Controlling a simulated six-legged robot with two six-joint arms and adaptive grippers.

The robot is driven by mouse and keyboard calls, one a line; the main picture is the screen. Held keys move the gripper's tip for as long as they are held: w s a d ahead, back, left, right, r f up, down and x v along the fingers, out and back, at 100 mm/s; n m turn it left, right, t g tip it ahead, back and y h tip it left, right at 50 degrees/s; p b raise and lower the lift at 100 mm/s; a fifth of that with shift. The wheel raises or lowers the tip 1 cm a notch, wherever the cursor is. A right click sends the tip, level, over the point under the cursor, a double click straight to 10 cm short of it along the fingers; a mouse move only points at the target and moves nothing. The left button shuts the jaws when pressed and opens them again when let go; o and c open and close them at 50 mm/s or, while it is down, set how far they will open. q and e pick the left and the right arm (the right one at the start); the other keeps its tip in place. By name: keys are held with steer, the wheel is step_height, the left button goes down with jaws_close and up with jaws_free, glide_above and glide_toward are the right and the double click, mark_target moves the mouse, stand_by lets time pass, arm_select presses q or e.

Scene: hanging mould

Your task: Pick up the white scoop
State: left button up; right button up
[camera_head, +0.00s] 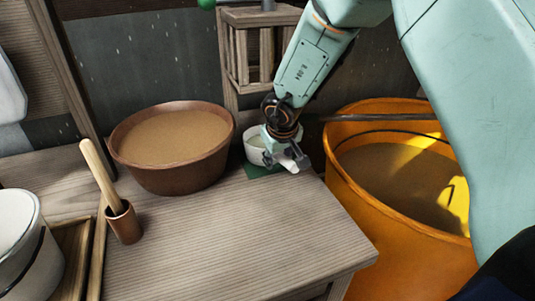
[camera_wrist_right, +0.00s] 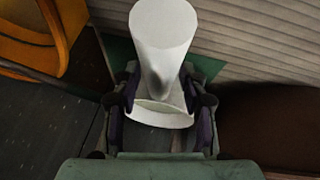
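The white scoop (camera_head: 257,148) is on a small green mat on the wooden table, right of the brown tub. Its round bowl shows left of my right gripper (camera_head: 287,154), and a pale end pokes out at the gripper's lower right. In the right wrist view the scoop's thick white handle (camera_wrist_right: 163,28) points up towards the camera, with the bowl rim below it. The fingers of my right gripper (camera_wrist_right: 160,95) stand on both sides of the scoop, close to it. Whether they press on it is not clear. My left gripper is not in view.
A brown tub (camera_head: 172,182) of tan material stands left of the scoop. An orange barrel (camera_head: 365,225) stands close on the right. A wooden pestle in a cup (camera_head: 124,224) and a white bucket (camera_head: 15,255) are at left. The front tabletop (camera_head: 230,240) is clear.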

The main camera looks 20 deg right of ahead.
steer(key=shift+w+f, duration=0.1)
steer(key=shift+c, duration=1.4)
steer(key=c, duration=0.4)
jaws_close()
steer(key=shift+r, duration=0.2)
step_height(320, 180, up, 10)
steer(key=p, duration=0.7)
steer(key=shift+f, duration=0.25)
step_height(320, 180, down, 3)
steer(key=b, duration=0.3)
steer(key=shift+f, duration=0.15)
